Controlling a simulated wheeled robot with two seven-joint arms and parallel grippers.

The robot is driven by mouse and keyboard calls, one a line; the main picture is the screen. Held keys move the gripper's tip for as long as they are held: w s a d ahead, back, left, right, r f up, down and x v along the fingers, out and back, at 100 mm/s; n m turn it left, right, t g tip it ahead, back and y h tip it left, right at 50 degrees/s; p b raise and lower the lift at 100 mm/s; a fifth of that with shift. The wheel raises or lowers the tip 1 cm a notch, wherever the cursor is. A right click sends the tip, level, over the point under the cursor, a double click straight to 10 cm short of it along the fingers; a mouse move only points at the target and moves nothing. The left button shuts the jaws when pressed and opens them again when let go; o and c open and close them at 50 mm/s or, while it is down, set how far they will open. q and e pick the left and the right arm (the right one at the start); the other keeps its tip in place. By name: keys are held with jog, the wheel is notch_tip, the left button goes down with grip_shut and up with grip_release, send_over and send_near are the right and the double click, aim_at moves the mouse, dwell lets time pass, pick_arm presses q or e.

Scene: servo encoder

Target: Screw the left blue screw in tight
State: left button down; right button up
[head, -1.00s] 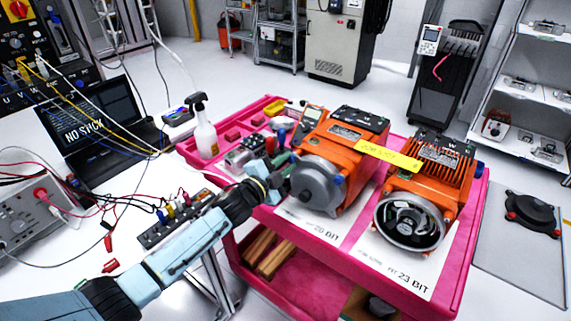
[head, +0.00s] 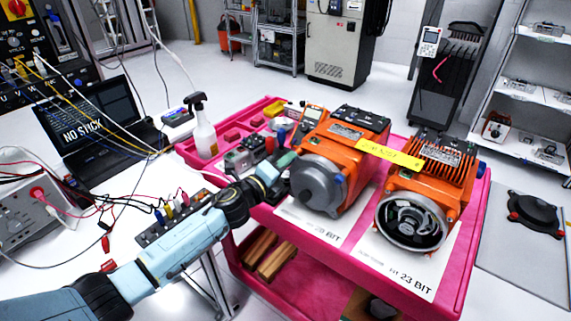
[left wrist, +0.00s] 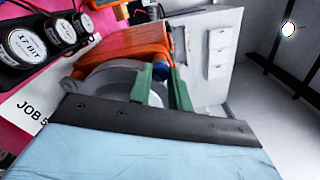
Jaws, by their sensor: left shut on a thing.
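The left orange servo motor (head: 335,143) stands on the pink cart with its round grey end cover (head: 316,188) facing me. My left gripper (head: 284,160) is at the left edge of this cover. In the left wrist view its green fingers (left wrist: 162,88) are shut on the left blue screw (left wrist: 160,70), which shows between the fingertips beside the grey cover (left wrist: 112,80). In the head view the gripper hides this screw, so how deep it sits cannot be told. Another blue screw (head: 339,181) shows at the right side of the cover. My right gripper is out of view.
A second orange motor (head: 436,165) with an open encoder end (head: 411,221) stands to the right, with a yellow strip (head: 388,155) between the motors. Tools, a spray bottle (head: 203,130) and a wired terminal block (head: 183,215) lie to the left. A dark cover (head: 535,208) lies far right.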

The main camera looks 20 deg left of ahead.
pick_arm(q)
jog(key=m, duration=0.6)
jog(key=shift+s+f, duration=0.15)
jog(key=shift+f, duration=0.2)
jog(key=shift+m, duration=0.3)
jog(key=c, duration=1.7)
grip_release()
jog(key=o, duration=0.4)
jog(key=shift+s+r, duration=0.1)
jog(key=shift+r, duration=0.1)
jog(key=v, duration=1.3)
jog(key=shift+b, duration=0.4)
